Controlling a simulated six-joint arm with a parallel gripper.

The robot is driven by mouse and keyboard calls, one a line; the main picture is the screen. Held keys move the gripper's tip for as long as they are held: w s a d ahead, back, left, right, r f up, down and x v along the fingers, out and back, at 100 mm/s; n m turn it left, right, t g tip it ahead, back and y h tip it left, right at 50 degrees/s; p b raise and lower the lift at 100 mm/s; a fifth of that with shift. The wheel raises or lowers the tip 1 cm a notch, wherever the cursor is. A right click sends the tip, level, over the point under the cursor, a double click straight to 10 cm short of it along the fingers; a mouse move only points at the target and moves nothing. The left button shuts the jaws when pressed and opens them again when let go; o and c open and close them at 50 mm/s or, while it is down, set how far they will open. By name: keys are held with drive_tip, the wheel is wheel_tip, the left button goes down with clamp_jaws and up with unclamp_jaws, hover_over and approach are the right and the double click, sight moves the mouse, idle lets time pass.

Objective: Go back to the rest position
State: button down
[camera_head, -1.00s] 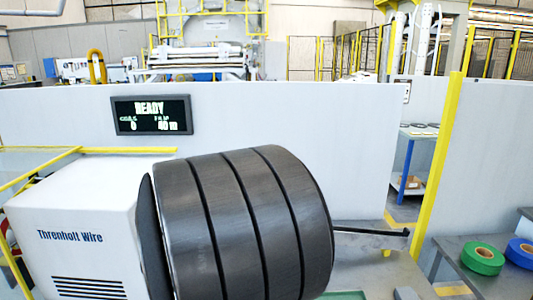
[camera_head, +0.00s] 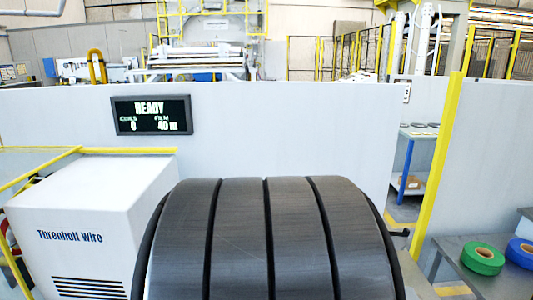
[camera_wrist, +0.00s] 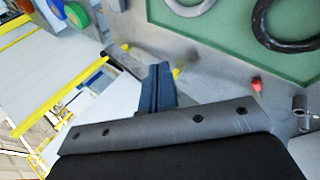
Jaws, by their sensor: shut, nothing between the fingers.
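My gripper (camera_wrist: 158,72) shows in the wrist view as blue fingers pressed together below a dark grey mount. It is shut and empty, with no object touching it. It hangs above a grey table surface. In the head view my gripper is hidden. A large dark grooved cylinder, which looks like part of my own arm, fills the lower middle of the head view. Two ring-shaped coils, one light grey (camera_wrist: 190,6) and one dark (camera_wrist: 270,35), lie on a green mat (camera_wrist: 215,45) in the wrist view, apart from the gripper.
A white machine marked Threnholt Wire (camera_head: 75,225) stands at the left. A pale wall (camera_head: 300,125) carries a display (camera_head: 152,115) reading READY. Green (camera_head: 482,258) and blue (camera_head: 520,252) tape rolls lie on a bench at right. A yellow post (camera_head: 440,160) stands beside it.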

drive_tip(key=s+d+m+g, duration=0.2)
drive_tip(key=s+d+m, duration=0.8)
drive_tip(key=s+d, duration=0.4)
drive_tip(key=shift+s+d+r+g, duration=0.35)
drive_tip(key=shift+s+d+g, duration=0.05)
drive_tip(key=shift+s, duration=0.15)
idle(1.5)
drive_tip(key=s+a+f+t+y, duration=0.2)
drive_tip(key=s+a+f, duration=0.1)
drive_tip(key=a, duration=0.5)
drive_tip(key=s+a+f+n+t+y, duration=0.1)
drive_tip(key=s+a+f+t+y, duration=0.1)
drive_tip(key=s+a, duration=0.4)
drive_tip(key=shift+s+a+f, duration=0.15)
drive_tip(key=shift+a+f, duration=0.45)
drive_tip(key=shift+a, duration=0.65)
drive_tip(key=shift+d, duration=0.1)
